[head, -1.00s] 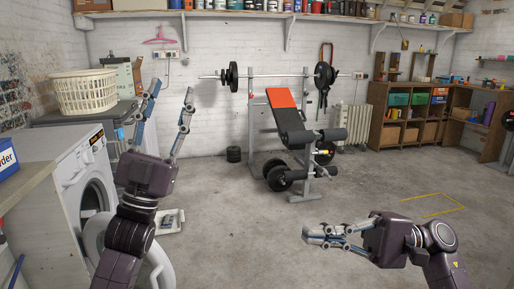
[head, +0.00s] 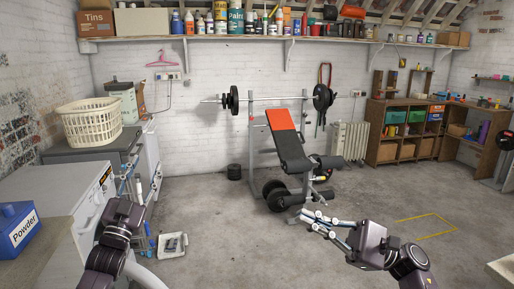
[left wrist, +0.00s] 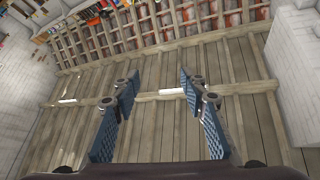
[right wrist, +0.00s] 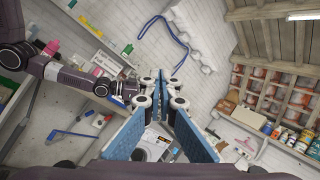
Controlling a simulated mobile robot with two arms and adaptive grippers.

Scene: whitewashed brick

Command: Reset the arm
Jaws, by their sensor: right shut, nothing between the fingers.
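My left gripper (head: 130,172) stands upright at the left, its fingers pointing up in front of the washing machine area. In the left wrist view its two blue-padded fingers (left wrist: 155,82) are clearly apart with nothing between them, and the ceiling lies beyond. My right gripper (head: 308,219) is at the lower right over open floor, pointing left. In the right wrist view its fingers (right wrist: 163,84) come together at the tips and hold nothing.
A white washing machine (head: 62,193) and a blue powder box (head: 20,232) are close at the left. A weight bench (head: 290,150) stands ahead near the wall. Wooden shelves (head: 385,152) stand at the back right. The middle floor (head: 220,235) is mostly clear.

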